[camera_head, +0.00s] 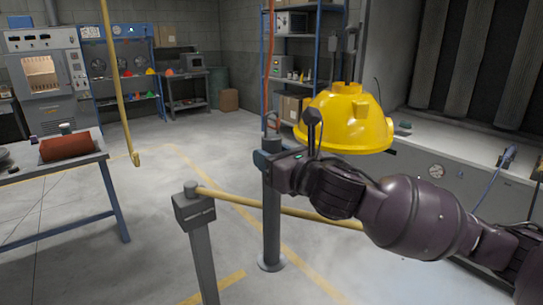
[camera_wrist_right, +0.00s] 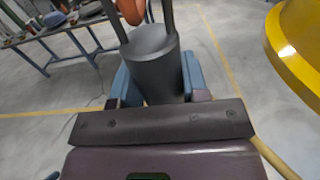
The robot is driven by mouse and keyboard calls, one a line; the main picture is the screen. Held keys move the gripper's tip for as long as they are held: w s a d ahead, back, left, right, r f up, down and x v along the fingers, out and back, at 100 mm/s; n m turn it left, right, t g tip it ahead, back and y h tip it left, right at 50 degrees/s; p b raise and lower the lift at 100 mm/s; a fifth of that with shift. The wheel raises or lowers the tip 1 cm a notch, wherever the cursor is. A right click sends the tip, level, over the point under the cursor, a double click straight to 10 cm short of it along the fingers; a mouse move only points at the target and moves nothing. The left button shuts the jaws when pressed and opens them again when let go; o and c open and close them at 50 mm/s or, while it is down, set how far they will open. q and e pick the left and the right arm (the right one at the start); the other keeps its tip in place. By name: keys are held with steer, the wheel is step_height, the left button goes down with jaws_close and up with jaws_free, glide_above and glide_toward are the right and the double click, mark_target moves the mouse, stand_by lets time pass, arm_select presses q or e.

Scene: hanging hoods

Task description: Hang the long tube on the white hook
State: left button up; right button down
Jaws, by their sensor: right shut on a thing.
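The long tube (camera_head: 271,215) is a dark grey upright cylinder with a loop handle on top and a round flange at its foot. My right gripper (camera_head: 268,158) is shut around its upper end. In the right wrist view the tube (camera_wrist_right: 155,62) stands between the blue fingers of my right gripper (camera_wrist_right: 158,88). An orange hanging rod (camera_head: 270,60) comes down to the handle; its rounded end (camera_wrist_right: 131,10) shows between the handle's two bars. I cannot tell whether it bears the tube. No white hook is recognizable. My left gripper is not in view.
A yellow hood (camera_head: 345,120) hangs just right of my right gripper. A yellow bar (camera_head: 285,208) on a grey post (camera_head: 195,215) crosses low in front. A yellow hooked rod (camera_head: 118,80) hangs at the left. A table (camera_head: 80,160) with a red roll stands left.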

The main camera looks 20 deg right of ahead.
steer(key=shift+s+d+r, duration=0.1)
steer(key=shift+s, duration=0.1)
steer(key=shift+p+v, duration=0.85)
steer(key=shift+v, duration=0.75)
steer(key=p+v, duration=0.5)
steer(key=v, duration=0.5)
steer(key=shift+r+p, duration=0.25)
steer(key=shift+p, duration=0.05)
stand_by(0.9)
